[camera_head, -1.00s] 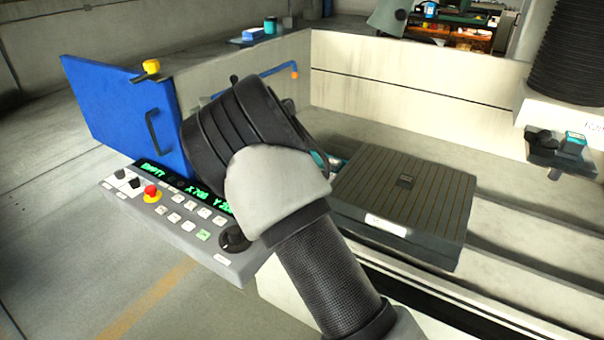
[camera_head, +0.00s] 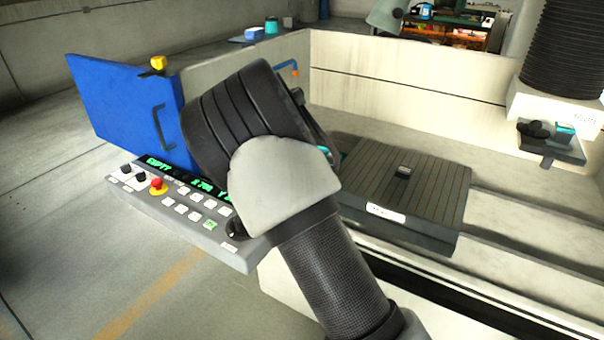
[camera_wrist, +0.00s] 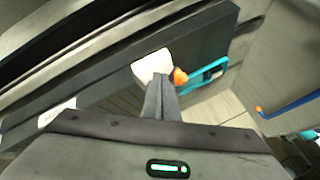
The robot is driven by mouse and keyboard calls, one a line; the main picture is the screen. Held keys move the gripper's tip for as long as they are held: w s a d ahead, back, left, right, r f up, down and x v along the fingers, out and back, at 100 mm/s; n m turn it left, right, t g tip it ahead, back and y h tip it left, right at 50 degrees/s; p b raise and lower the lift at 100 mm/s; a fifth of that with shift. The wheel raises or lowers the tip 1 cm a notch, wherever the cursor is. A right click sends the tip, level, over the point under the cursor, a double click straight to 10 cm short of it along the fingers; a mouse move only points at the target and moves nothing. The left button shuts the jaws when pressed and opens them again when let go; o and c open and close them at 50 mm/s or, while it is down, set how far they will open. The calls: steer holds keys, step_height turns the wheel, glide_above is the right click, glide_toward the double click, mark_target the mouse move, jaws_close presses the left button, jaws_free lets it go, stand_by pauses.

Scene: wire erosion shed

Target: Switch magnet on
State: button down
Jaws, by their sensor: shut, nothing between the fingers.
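The magnet (camera_head: 430,205) is a dark flat block with a ribbed top, on the machine bed at right of centre. In the wrist view its dark side (camera_wrist: 95,90) runs diagonally, with a white patch (camera_wrist: 153,66) and a teal lever-like part (camera_wrist: 210,74) with an orange end (camera_wrist: 180,76) beside it. My gripper (camera_wrist: 162,80) is shut and empty. Its fingertips appear close to the white patch and just left of the orange end; I cannot tell whether they touch. In the head view my wrist hides the fingers and the magnet's left end.
A control panel (camera_head: 180,218) with buttons and a red stop knob (camera_head: 157,184) lies left of my arm. A blue door (camera_head: 125,100) stands open behind it. The machine head (camera_head: 565,60) hangs at right.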

steer(key=v, duration=0.7)
steer(key=shift+w+a+r+p, duration=0.2)
steer(key=shift+a+r+p, duration=0.1)
steer(key=shift+a+r, duration=0.05)
steer(key=s+d+r+n+g+y+p, duration=0.1)
steer(key=s+d+r+n+y+p, duration=0.2)
steer(key=s+r, duration=0.55)
steer(key=s+d+r+n+g+y+p, duration=0.1)
steer(key=s+d+r+n+p, duration=0.15)
steer(key=s+d+r, duration=0.55)
steer(key=s+r+n+p, duration=0.2)
steer(key=s+r+n, duration=0.1)
steer(key=s, duration=0.7)
steer(key=s+r+n+h+p, duration=0.1)
steer(key=s+r+n+p, duration=0.2)
steer(key=s, duration=0.8)
steer(key=shift+s+d+r+n+t, duration=0.25)
steer(key=shift+r+n+t, duration=0.1)
steer(key=shift+n, duration=0.4)
